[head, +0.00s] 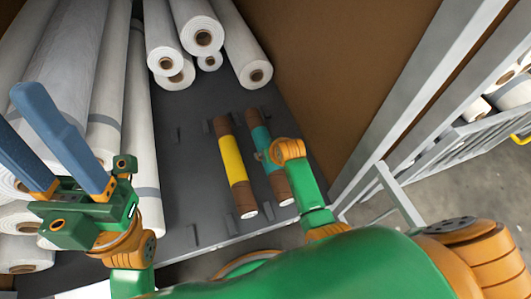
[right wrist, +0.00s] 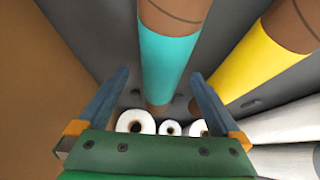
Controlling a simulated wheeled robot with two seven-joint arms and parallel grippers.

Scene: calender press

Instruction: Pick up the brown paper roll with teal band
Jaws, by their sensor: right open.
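The brown paper roll with teal band (head: 279,187) lies on the dark shelf floor in the head view, partly covered by my right arm. In the right wrist view its teal band (right wrist: 168,62) runs lengthwise above and between the fingertips of my right gripper (right wrist: 160,78). That gripper is open with nothing between its fingers. Whether it touches the roll cannot be told. In the head view the right gripper's fingers are hidden. My left gripper (head: 14,108) is open and empty at the left, its blue fingers apart over white rolls.
A brown roll with yellow band (head: 232,160) lies close left of the teal one. White rolls (head: 203,38) stack at the back and left. A brown wall (head: 345,70) stands on the right. Low grey blocks (head: 192,235) dot the dark floor (head: 180,190).

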